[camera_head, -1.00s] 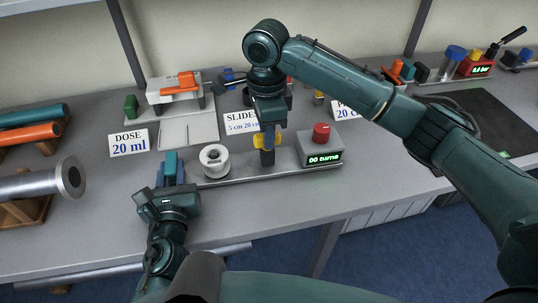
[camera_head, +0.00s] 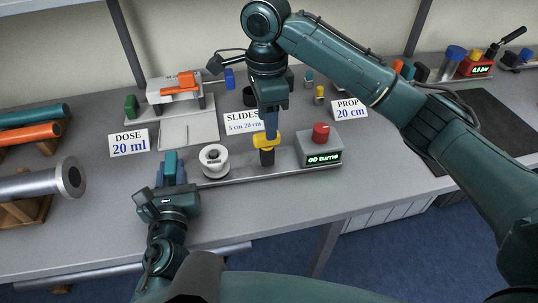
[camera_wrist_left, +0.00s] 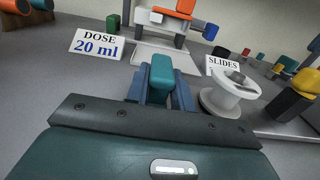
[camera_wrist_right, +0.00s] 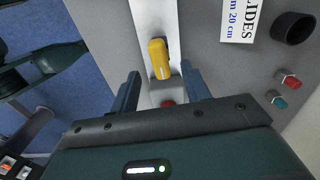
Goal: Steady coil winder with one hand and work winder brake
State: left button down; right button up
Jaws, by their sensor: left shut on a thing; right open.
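The coil winder's long grey base (camera_head: 225,180) lies along the table front, with a white spool (camera_head: 214,160), a black post topped by the yellow brake handle (camera_head: 266,140), and a grey box (camera_head: 320,151) with a red knob (camera_head: 321,132) and a green turns display. My left gripper (camera_head: 172,180) is shut on a teal block (camera_wrist_left: 161,76) at the left end of the base. My right gripper (camera_head: 271,128) is open just above the yellow handle. In the right wrist view the handle (camera_wrist_right: 159,58) shows beyond the open fingers, with nothing between them.
Behind stand the dose sign (camera_head: 129,143), the slides sign (camera_head: 244,121) and a white stand with an orange part (camera_head: 180,83). Pipes on wooden rests (camera_head: 30,132) lie at left. Bare table lies in front of the base.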

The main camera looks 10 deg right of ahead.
notch_tip(320, 180, up, 11)
dwell(0.7)
pick_arm(q)
jog(key=c, duration=1.1)
grip_release()
